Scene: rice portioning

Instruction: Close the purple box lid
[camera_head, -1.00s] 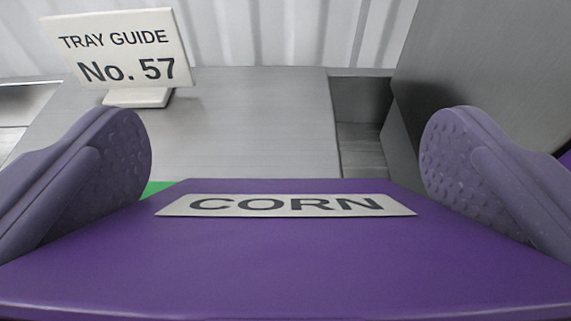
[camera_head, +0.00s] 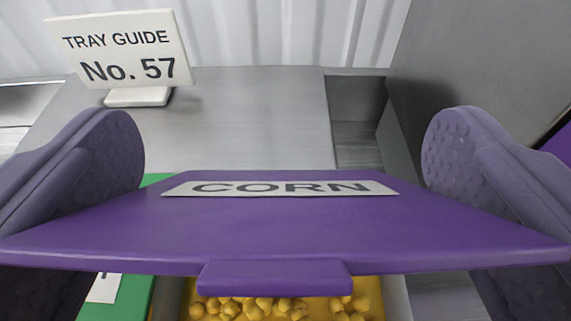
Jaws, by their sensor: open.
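The purple lid (camera_head: 285,230) with a white CORN label (camera_head: 280,188) fills the lower middle of the view. It is tilted, its front edge and tab (camera_head: 274,277) raised above a box of yellow corn (camera_head: 290,309) that shows below the tab. My gripper (camera_head: 284,150) is open, with one purple finger on each side of the lid. I cannot tell whether the fingers touch the lid. Most of the box is hidden under the lid.
A green box or lid (camera_head: 125,300) lies at the lower left, partly hidden. A white TRAY GUIDE No. 57 sign (camera_head: 125,50) stands at the back left on a metal counter (camera_head: 250,120). A grey metal wall (camera_head: 480,60) rises at the right.

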